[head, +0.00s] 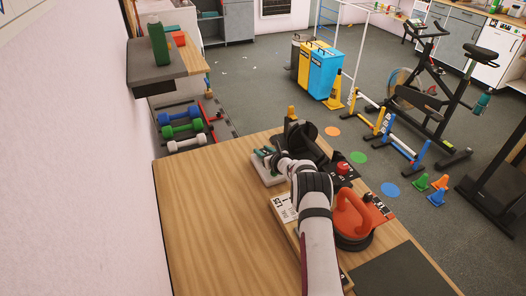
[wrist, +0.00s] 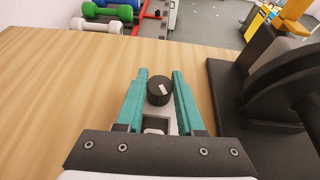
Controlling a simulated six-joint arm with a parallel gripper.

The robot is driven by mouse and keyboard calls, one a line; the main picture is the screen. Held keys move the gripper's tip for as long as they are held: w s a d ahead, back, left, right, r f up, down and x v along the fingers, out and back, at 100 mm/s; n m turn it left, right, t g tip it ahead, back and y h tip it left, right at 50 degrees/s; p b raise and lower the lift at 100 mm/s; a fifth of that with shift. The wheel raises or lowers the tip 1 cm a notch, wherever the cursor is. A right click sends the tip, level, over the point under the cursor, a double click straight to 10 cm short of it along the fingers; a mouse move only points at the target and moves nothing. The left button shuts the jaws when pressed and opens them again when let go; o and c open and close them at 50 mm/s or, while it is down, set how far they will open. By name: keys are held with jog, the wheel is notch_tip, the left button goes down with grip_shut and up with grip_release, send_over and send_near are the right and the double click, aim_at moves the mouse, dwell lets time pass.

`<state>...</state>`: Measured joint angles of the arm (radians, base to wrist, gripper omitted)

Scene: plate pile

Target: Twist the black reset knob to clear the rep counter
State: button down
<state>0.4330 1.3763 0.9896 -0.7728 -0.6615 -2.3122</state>
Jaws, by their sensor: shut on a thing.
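The black reset knob (wrist: 160,90) is round with a pale mark on top, and it sits between the teal fingers of my gripper (wrist: 159,83) in the wrist view. My gripper is shut on the knob, with one finger on each side. The knob stands on a light grey base (wrist: 154,122) on the wooden table. In the head view my gripper (head: 264,153) is over the pale base (head: 262,174), and the knob is too small or hidden to make out. I cannot see the rep counter's reading.
A black machine (wrist: 225,85) stands close on the right in the wrist view. In the head view an orange kettlebell (head: 352,212) and a red button (head: 343,167) are right of my arm. The table's left part (head: 200,215) is clear. Dumbbells (head: 186,128) lie beyond its edge.

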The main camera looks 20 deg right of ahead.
jog(key=m+h, duration=0.4)
jog(key=shift+r+g+h, duration=0.1)
jog(key=shift+g+h, duration=0.2)
jog(key=shift+h, duration=0.1)
jog(key=c, duration=0.5)
grip_release()
jog(key=shift+s, duration=0.1)
jog(key=v, duration=1.5)
jog(key=shift+s+a+r, duration=0.1)
jog(key=shift+s+r, duration=0.1)
jog(key=shift+s, duration=0.05)
